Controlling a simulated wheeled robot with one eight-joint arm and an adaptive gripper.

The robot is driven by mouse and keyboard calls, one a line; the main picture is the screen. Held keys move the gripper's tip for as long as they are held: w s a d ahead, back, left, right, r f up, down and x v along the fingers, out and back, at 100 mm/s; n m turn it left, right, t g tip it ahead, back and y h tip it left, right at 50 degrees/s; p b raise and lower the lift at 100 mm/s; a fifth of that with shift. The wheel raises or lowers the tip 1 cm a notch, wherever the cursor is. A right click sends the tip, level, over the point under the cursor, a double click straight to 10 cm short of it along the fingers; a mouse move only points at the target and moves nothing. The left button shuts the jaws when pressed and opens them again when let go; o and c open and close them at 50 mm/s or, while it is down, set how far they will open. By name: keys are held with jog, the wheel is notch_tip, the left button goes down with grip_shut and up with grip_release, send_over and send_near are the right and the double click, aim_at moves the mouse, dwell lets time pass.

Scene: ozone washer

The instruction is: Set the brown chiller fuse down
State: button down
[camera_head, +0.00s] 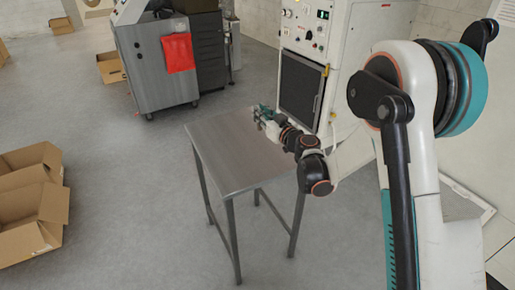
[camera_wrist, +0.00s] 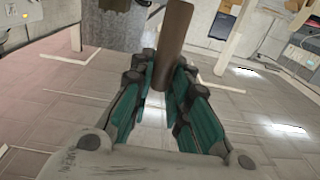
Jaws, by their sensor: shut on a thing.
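The brown chiller fuse (camera_wrist: 173,38) is a plain cylinder, seen in the wrist view between the two teal-padded fingers. My gripper (camera_wrist: 165,85) is shut on it, and the fuse reaches out past the fingertips. In the head view my gripper (camera_head: 262,115) is over the far right part of a metal table (camera_head: 222,165). The fuse is too small to make out there. I cannot tell how high the gripper is above the tabletop.
The tabletop looks bare. A white cabinet (camera_head: 340,50) with a dark panel stands behind it. Open cardboard boxes (camera_head: 35,215) lie on the floor at left.

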notch_tip(320, 180, down, 14)
jog(key=b, duration=0.4)
jog(key=shift+f+b, duration=0.2)
jog(key=shift+b, duration=0.2)
jog(key=shift+r, duration=0.1)
jog(key=c, duration=1.5)
grip_release()
jog(key=shift+c, duration=0.2)
